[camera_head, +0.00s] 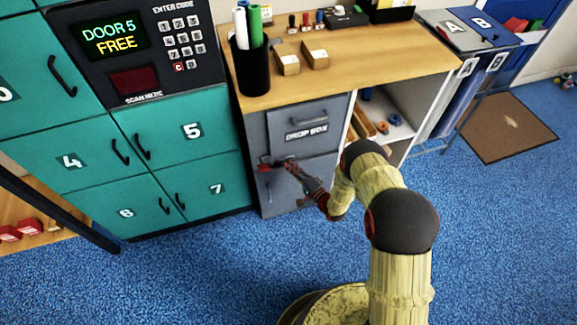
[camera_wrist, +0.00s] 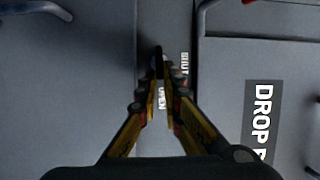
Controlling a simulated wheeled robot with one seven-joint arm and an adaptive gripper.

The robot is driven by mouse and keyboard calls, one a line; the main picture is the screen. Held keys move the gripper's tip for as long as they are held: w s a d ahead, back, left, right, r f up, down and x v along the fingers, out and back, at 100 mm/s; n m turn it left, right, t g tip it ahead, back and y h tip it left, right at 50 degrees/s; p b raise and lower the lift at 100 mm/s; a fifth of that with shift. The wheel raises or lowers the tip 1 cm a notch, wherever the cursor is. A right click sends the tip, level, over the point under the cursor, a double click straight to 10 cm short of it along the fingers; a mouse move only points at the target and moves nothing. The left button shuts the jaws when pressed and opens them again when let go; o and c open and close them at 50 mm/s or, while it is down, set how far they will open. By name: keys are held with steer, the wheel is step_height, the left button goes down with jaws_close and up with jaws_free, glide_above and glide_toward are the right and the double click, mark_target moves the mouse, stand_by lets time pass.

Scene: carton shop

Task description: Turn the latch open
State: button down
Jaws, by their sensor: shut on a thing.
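The latch (camera_wrist: 158,58) shows in the wrist view as a small dark piece between my fingertips, on the strip between two grey panels. My gripper (camera_wrist: 161,85) is shut on it. White letters reading OPEN (camera_wrist: 162,101) and SHUT (camera_wrist: 185,66) are on the strip beside the fingers, partly covered. In the head view my gripper (camera_head: 277,164) reaches the grey drop box cabinet (camera_head: 327,116) near its left edge, just below the drawer. The latch is mostly hidden there, and I cannot tell its exact angle.
The cabinet's lower door (camera_head: 281,192) looks closed. Teal lockers (camera_head: 70,162) stand to the left. A wooden worktop (camera_head: 355,55) with a black pen cup (camera_head: 250,66) lies above. An open shelf (camera_head: 392,108) is to the right.

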steer(key=shift+d+f+m, duration=0.1)
steer(key=shift+f+m, duration=0.05)
steer(key=shift+m, duration=0.15)
stand_by(0.4)
steer(key=c, duration=2.1)
jaws_free()
steer(key=shift+o, duration=0.7)
steer(key=v, duration=1.2)
steer(key=shift+f, duration=0.1)
